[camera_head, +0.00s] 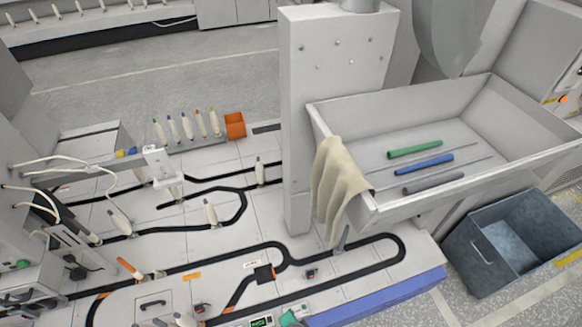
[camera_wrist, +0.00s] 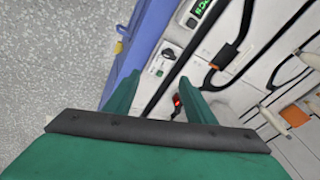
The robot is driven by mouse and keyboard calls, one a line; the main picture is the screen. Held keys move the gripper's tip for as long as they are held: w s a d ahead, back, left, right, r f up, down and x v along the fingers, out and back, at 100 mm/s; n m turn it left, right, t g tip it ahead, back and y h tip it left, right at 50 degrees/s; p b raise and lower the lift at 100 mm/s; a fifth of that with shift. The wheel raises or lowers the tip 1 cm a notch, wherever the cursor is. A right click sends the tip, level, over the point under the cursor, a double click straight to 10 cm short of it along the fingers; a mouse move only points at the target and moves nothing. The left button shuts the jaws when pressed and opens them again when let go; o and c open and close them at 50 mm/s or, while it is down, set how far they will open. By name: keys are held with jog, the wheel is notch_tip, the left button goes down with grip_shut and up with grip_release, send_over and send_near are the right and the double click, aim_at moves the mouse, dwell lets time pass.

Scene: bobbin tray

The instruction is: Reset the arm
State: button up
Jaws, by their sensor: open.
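My gripper (camera_wrist: 160,90) shows in the wrist view as two green fingers held apart, with a dark bar across their base. No object is held between them. The machine top with its black track and a small red-lit part (camera_wrist: 177,101) shows beyond the fingers. In the head view, a small green piece (camera_head: 288,318) at the bottom edge may be part of my gripper. The rest of my arm is not clearly seen there.
A white tray (camera_head: 440,203) at right holds a green, a blue and a grey tube, with a beige cloth (camera_head: 337,185) over its edge. A blue-grey bin (camera_head: 480,245) stands on the floor below. Bobbins stand along the track and beside an orange box (camera_head: 235,125).

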jog(key=s+r+n+t, duration=0.3)
jog(key=s+r, duration=0.2)
jog(key=r, duration=0.7)
jog(key=s+a+r+n+t, duration=0.1)
jog(key=s+r+n+t, duration=0.3)
jog(key=r, duration=0.9)
jog(key=s+a+r+n+t, duration=0.1)
jog(key=s+r+n+t, duration=0.2)
jog(key=r, duration=1)
jog(key=s+t, duration=0.1)
jog(key=s, duration=0.2)
jog(key=c, duration=0.4)
jog(key=shift+d, duration=0.1)
jog(key=shift+c, duration=0.4)
